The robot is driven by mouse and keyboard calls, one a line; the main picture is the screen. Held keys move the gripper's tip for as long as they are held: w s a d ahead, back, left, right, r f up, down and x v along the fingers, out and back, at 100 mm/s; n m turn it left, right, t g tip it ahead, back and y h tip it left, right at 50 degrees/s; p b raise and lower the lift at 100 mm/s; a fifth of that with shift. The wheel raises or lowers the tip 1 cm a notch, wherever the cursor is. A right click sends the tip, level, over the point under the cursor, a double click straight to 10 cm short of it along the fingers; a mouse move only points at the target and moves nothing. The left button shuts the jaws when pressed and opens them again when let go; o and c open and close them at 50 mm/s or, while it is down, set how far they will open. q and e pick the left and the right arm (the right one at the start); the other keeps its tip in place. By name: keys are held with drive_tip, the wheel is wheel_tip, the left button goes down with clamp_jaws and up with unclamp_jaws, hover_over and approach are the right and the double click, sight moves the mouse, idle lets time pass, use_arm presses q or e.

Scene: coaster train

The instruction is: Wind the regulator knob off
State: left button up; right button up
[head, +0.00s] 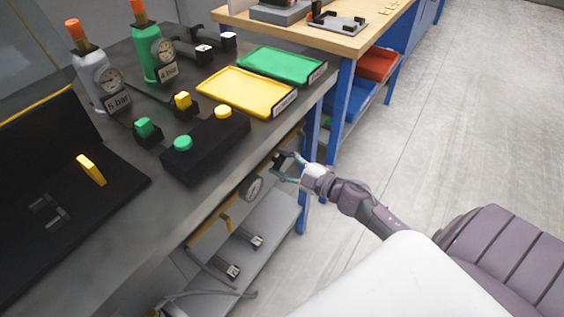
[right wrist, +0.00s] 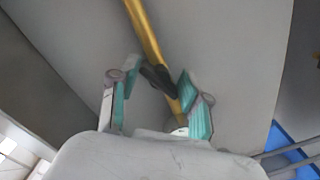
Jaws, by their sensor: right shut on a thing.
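The regulator knob, a small black part, sits below the front edge of the workbench in the head view (head: 280,160). It also shows in the right wrist view (right wrist: 158,77), in front of a yellow pipe (right wrist: 145,32). My right gripper (head: 285,167) reaches in from the right and is shut on the knob; its teal-padded fingers stand on either side of it in the right wrist view (right wrist: 158,92). A round pressure gauge (head: 252,187) sits left of the gripper. The fingers partly hide the knob. My left gripper is not in view.
The workbench (head: 95,218) above holds a black button box (head: 205,146), a yellow tray (head: 245,92), a green tray (head: 282,66) and two bottles with gauges. A lower shelf (head: 270,225) carries small fittings and a hose. A blue table leg (head: 309,135) stands close by. The floor at right is clear.

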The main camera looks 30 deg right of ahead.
drive_tip(key=n, duration=0.3)
drive_tip(key=shift+n, duration=0.4)
drive_tip(key=n+b, duration=0.1)
drive_tip(key=n, duration=0.1)
drive_tip(key=shift+f+n, duration=0.1)
drive_tip(key=shift+n, duration=0.3)
drive_tip(key=n+b, duration=0.2)
drive_tip(key=n, duration=0.4)
drive_tip(key=shift+f, duration=0.1)
drive_tip(key=n+b, duration=0.3)
drive_tip(key=n, duration=0.3)
drive_tip(key=shift+n, duration=0.3)
drive_tip(key=shift+c, duration=0.5)
clamp_jaws()
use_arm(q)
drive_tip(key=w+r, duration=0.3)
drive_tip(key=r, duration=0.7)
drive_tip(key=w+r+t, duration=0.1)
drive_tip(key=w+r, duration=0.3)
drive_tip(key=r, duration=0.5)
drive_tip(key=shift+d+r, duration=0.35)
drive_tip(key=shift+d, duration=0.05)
use_arm(e)
drive_tip(key=shift+r, duration=0.25)
drive_tip(key=shift+w+d+r, duration=0.1)
drive_tip(key=shift+r, duration=0.1)
